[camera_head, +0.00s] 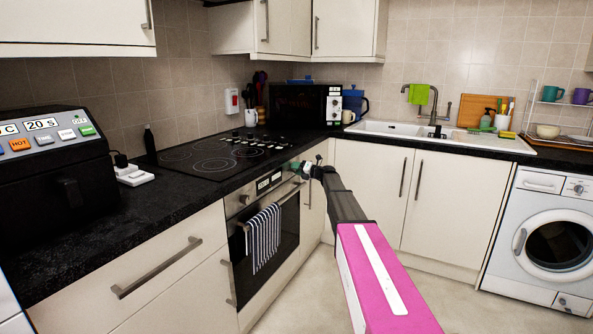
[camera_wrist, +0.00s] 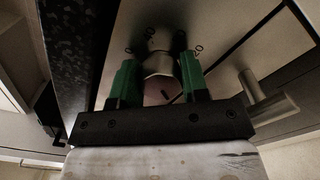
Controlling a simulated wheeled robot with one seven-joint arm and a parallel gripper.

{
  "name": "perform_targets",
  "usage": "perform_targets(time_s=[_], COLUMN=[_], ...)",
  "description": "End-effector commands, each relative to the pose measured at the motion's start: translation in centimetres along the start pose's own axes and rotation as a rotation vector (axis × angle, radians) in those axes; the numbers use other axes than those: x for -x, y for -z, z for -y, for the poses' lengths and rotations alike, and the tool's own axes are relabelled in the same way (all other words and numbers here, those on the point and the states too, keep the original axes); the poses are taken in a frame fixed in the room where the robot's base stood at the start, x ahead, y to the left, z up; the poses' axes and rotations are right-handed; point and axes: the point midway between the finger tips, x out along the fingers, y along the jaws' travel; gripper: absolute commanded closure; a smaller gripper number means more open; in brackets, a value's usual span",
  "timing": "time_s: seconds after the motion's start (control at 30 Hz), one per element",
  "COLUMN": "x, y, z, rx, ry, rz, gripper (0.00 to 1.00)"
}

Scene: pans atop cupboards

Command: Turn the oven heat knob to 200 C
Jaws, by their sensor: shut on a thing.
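The oven (camera_head: 275,225) is built in under the hob, with a metal control panel across its top. In the head view my gripper (camera_head: 300,167) is at the right end of this panel. In the wrist view its two green fingers (camera_wrist: 160,85) are shut on a round metal knob (camera_wrist: 160,65), one finger on each side. A dark mark shows on the knob's face. Small printed numbers stand on the panel around the knob, but most are hidden or too dim to read, so I cannot tell the exact setting.
A striped towel (camera_head: 263,238) hangs on the oven door handle below the panel. The dark worktop edge (camera_wrist: 70,60) runs close beside my gripper. A bar handle (camera_wrist: 265,98) is on the other side. The floor (camera_head: 320,290) in front is clear.

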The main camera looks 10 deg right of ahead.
Motion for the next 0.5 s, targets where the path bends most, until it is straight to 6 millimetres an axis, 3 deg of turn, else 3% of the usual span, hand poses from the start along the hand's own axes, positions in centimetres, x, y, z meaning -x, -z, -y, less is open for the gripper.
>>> perform_targets(time_s=[0.5], x=[0.11], y=[0.19], z=[0.13], rx=[-0.112], ry=[0.002], rz=[-0.002], gripper=[0.82])
